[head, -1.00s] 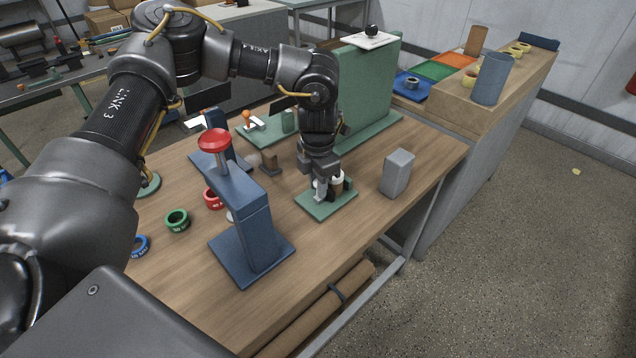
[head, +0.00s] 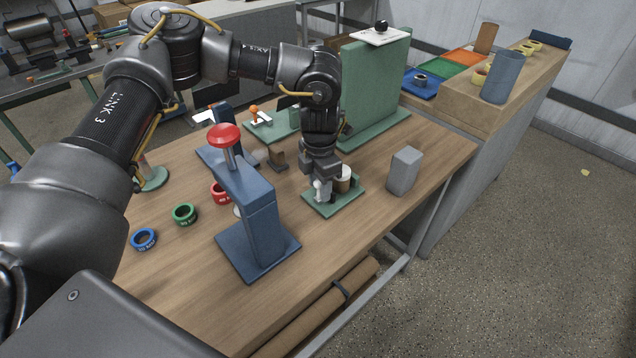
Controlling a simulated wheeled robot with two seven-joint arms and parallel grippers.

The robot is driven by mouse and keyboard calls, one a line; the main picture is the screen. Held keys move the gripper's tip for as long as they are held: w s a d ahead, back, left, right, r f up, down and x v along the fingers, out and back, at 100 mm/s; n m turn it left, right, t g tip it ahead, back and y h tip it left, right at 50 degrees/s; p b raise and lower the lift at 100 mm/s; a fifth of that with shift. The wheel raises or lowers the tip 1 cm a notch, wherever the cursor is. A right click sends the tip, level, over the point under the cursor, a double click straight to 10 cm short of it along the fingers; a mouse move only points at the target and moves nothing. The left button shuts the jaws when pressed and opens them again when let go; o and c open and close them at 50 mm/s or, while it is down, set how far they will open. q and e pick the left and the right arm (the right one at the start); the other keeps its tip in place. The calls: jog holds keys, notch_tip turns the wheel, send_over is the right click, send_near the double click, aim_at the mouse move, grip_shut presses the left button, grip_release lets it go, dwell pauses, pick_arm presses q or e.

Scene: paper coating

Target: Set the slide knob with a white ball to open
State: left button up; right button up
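A small green base plate (head: 348,199) lies on the wooden table, with a white ball knob (head: 318,184) and a short brown cylinder with a white top (head: 343,179) on it. My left gripper (head: 322,190) points down over the left part of this plate, right at the white ball and to the left of the cylinder. Its fingers partly hide the knob and its slide, so I cannot tell whether they grip the ball or which way the slide is set. My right gripper is out of view.
A blue press with a red knob (head: 223,136) stands left of the plate. A grey block (head: 403,171) stands to the right. An orange ball knob (head: 254,109) and a tall green panel (head: 376,80) are behind. Green (head: 184,214) and blue rings (head: 143,239) lie at left.

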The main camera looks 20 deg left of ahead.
pick_arm(q)
jog(key=shift+r, duration=0.25)
notch_tip(320, 180, up, 10)
jog(key=shift+f+b, duration=0.25)
jog(key=shift+b, duration=0.35)
jog(key=shift+r, duration=0.4)
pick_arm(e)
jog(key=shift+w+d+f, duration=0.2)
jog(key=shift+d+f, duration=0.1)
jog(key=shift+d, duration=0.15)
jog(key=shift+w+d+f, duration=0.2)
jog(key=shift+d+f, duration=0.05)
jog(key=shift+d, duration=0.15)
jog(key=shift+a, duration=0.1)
